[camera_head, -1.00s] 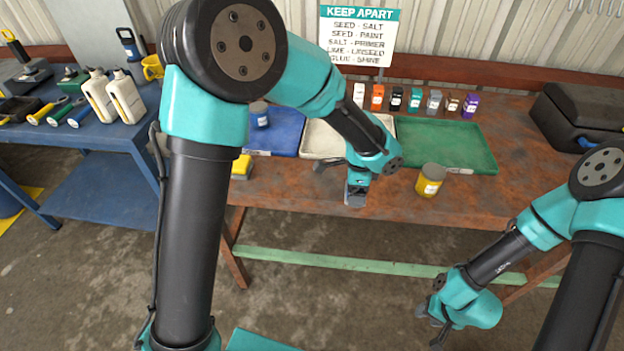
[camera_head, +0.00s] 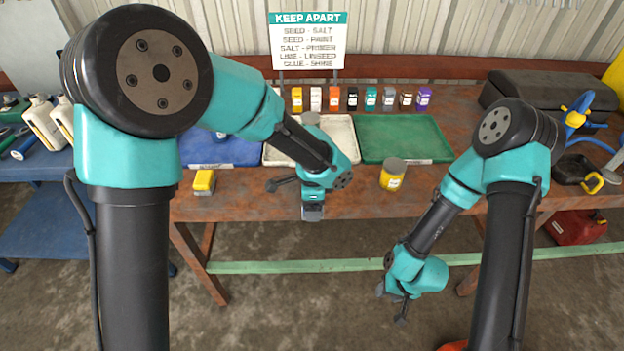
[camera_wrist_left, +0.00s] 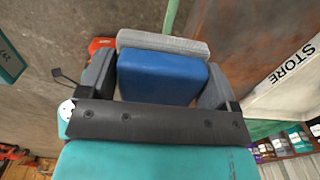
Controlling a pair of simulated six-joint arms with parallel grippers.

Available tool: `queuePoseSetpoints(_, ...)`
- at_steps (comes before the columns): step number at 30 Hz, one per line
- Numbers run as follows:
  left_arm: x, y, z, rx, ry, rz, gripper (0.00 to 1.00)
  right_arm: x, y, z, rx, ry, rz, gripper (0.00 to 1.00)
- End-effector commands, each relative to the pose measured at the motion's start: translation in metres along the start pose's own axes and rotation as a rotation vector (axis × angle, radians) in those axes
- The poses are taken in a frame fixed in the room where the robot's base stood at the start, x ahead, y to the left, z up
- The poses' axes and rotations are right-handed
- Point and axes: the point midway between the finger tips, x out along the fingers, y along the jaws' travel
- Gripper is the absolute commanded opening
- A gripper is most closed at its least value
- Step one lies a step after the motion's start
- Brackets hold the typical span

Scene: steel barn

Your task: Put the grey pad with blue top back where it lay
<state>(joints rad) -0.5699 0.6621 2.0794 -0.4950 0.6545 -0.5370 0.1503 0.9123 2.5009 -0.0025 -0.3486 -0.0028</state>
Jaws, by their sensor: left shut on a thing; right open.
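The grey pad with blue top (camera_wrist_left: 162,76) is between the fingers of my left gripper (camera_wrist_left: 157,88) in the left wrist view. Its blue face points toward the camera, and a grey edge shows beyond it. In the head view my left gripper (camera_head: 313,208) hangs at the bench's front edge, left of the yellow jar; the pad there is small and hard to separate from the fingers. My right gripper (camera_head: 394,300) is open and empty, low in front of the bench, above the floor.
The wooden bench (camera_head: 350,205) carries a blue tray (camera_head: 215,152), a white tray (camera_head: 346,140) and a green tray (camera_head: 405,137). A yellow jar (camera_head: 393,176) and a yellow block (camera_head: 204,182) stand near the front edge. Several small boxes line the back below a sign (camera_head: 308,40).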

Motion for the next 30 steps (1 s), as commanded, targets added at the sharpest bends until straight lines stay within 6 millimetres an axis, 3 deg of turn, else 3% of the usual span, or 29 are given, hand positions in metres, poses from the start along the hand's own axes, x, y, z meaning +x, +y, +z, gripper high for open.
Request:
queuePoseSetpoints(12,0.009,-0.088,-0.003,-0.005,0.001,0.0,0.62,0.0,0.0,0.0,0.0,0.0,0.0,0.43)
queuePoseSetpoints(18,0.012,-0.12,-0.004,-0.002,0.0,0.0,0.62,0.0,0.0,0.0,0.0,0.0,0.0,0.43)
queuePoseSetpoints(30,0.012,-0.127,-0.004,-0.001,0.0,0.0,0.62,0.0,0.0,0.0,0.0,0.0,0.0,0.43)
